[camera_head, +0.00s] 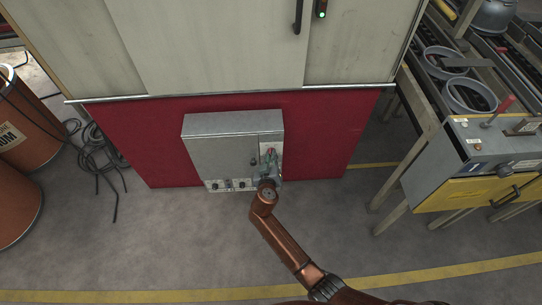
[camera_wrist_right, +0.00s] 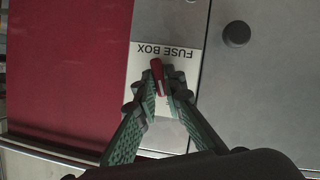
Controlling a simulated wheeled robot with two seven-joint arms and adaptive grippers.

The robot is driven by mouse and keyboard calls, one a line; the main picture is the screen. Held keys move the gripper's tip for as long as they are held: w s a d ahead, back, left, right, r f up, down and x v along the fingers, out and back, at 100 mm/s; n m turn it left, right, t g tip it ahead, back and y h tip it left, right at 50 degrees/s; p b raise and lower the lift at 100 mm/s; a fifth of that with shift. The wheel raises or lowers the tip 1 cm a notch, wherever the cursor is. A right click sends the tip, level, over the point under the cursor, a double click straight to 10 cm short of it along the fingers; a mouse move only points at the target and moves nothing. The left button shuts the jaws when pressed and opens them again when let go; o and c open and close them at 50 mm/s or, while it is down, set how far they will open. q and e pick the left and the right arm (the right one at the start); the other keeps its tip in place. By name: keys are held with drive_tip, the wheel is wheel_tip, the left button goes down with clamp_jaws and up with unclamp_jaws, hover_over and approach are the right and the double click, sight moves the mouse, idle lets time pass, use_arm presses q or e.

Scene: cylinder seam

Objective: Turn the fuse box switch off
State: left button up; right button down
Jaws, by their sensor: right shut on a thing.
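The grey fuse box (camera_head: 222,152) stands against the red panel in the middle of the head view. Its white label plate, printed FUSE BOX, shows upside down in the right wrist view (camera_wrist_right: 178,49). The red switch handle (camera_wrist_right: 156,70) sits on that plate; a bit of red also shows in the head view (camera_head: 270,152). My right gripper (camera_wrist_right: 160,88) has its green fingers closed around the red handle. In the head view the right gripper (camera_head: 268,165) covers most of the switch. My left gripper is not in view.
A round black knob (camera_wrist_right: 237,33) is on the box door beside the plate. A grey and yellow control desk (camera_head: 470,165) stands at right. Orange drums (camera_head: 28,130) and loose black cables (camera_head: 95,150) are at left. The floor in front is clear.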

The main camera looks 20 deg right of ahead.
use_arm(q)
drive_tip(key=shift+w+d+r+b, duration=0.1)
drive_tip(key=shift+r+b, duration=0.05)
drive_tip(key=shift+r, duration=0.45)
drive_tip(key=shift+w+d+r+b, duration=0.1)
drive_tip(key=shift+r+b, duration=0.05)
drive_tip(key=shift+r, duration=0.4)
use_arm(e)
drive_tip(key=shift+a+n+h, duration=0.1)
drive_tip(key=shift+n+h, duration=0.3)
drive_tip(key=shift+n, duration=0.3)
drive_tip(key=c, duration=2)
unclamp_jaws()
drive_tip(key=v, duration=0.7)
drive_tip(key=shift+s+a, duration=0.1)
drive_tip(key=shift+s, duration=0.05)
